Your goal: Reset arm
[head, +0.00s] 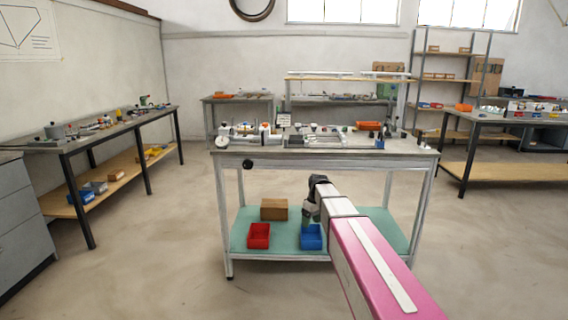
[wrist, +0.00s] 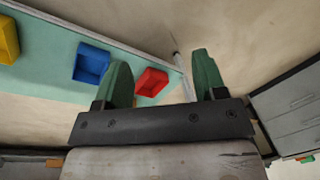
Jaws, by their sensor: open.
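My arm reaches forward from the lower right of the head view, toward the lower shelf of the workbench. My gripper (wrist: 160,60) shows in the wrist view with two green fingers spread wide apart. Nothing is between the fingers in its grasp; a red bin (wrist: 151,82) shows beyond them on the shelf. In the head view the arm's end is bent down in front of the lower shelf, near a blue bin (head: 311,237). The fingertips are too small to make out there.
The workbench (head: 330,159) carries several fixtures and parts on top. Its teal lower shelf (head: 290,250) holds a red bin (head: 259,235) and a brown box (head: 274,209). A yellow bin (wrist: 8,40) shows in the wrist view. Side benches stand left and right, with open floor between.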

